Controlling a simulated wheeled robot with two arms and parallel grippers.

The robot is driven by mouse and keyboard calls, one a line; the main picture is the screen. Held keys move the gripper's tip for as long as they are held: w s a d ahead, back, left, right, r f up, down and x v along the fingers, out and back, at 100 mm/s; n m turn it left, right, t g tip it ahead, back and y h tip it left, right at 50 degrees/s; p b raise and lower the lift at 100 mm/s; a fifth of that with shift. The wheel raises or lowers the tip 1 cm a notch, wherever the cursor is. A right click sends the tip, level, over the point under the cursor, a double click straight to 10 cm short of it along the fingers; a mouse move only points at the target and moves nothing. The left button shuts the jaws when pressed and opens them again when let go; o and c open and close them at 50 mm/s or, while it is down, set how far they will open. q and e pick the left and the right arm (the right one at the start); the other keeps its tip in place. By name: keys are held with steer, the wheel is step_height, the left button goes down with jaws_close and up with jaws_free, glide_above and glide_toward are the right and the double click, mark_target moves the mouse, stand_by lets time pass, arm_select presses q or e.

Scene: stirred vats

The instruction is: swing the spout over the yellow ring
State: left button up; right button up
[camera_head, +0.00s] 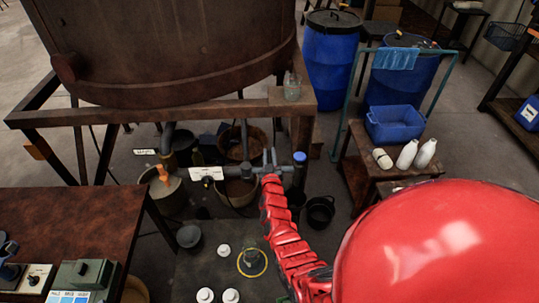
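A yellow ring (265,268) lies on the dark grey surface at the lower middle, around a small grey container (251,257). A grey pipe (240,170), which looks like the spout, runs level below the rusty vat, with a white label at its left and a blue cap (300,157) at its right. It is up and beyond the ring, not over it. My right gripper (269,158), at the end of the red arm, is at this pipe. Its two grey fingers point up; whether they grip the pipe is too small to tell. My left gripper is out of view.
The rusty vat (170,45) stands on a metal frame above the pipe. Buckets (165,190) stand below. White bottles and a blue tub (394,123) sit on a stand at right. A table (70,225) is at left. White-capped bottles (230,296) stand near the ring.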

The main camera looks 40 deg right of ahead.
jaws_close()
stand_by(1.1)
